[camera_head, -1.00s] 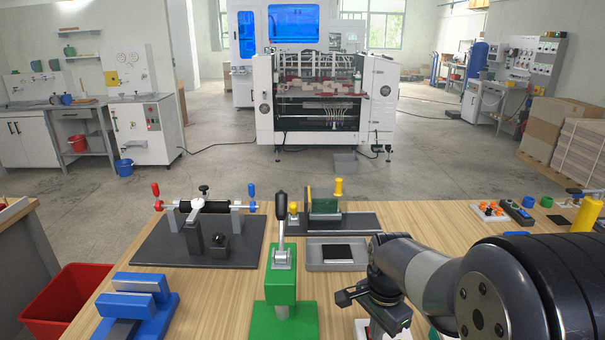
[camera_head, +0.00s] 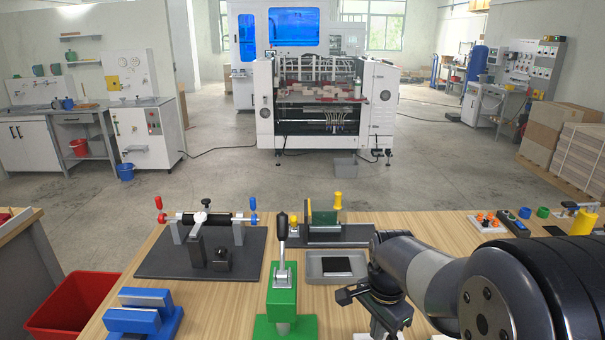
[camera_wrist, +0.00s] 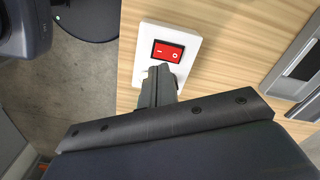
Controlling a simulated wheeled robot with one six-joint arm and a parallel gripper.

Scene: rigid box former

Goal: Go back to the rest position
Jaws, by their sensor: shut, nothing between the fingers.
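My gripper (camera_head: 372,298) hangs over the front right part of the wooden bench in the head view, with my arm reaching in from the right. In the wrist view my gripper (camera_wrist: 161,72) is shut with its fingers together and nothing between them. Just beyond the fingertips is a red rocker switch (camera_wrist: 168,52) on a white plate (camera_wrist: 193,42). The fingers cover the lower part of the plate, and I cannot tell whether they touch it. In the head view the plate is mostly hidden under my gripper.
A green lever press (camera_head: 283,300) stands left of my gripper, with a grey tray (camera_head: 318,277) behind it. A clamp fixture on a dark plate (camera_head: 160,262) and a blue block (camera_head: 133,318) are further left. Small coloured parts (camera_head: 487,222) lie at the back right.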

